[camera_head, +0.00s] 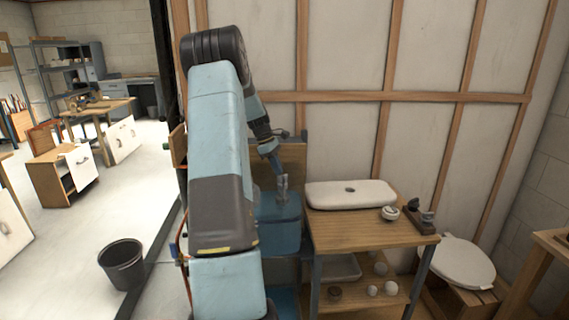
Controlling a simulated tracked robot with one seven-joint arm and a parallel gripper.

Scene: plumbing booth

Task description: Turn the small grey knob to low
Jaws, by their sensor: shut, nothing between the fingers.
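My arm comes down through the middle of the camera_head view. My gripper (282,188) points down, shut and empty, just above a blue box-like unit (280,232) to the left of a wooden table. A dark block with small grey fittings (420,216) sits at the table's right end, well apart from my gripper. I cannot tell whether one of these fittings is the small grey knob. No low marking can be read. My arm hides part of the blue unit and what lies behind it.
The wooden table (350,236) holds a white cistern lid (350,194) and a small white round part (390,212). Its lower shelf carries several small round items. A white toilet seat (458,262) lies at right. A black bucket (122,266) stands on open floor at left.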

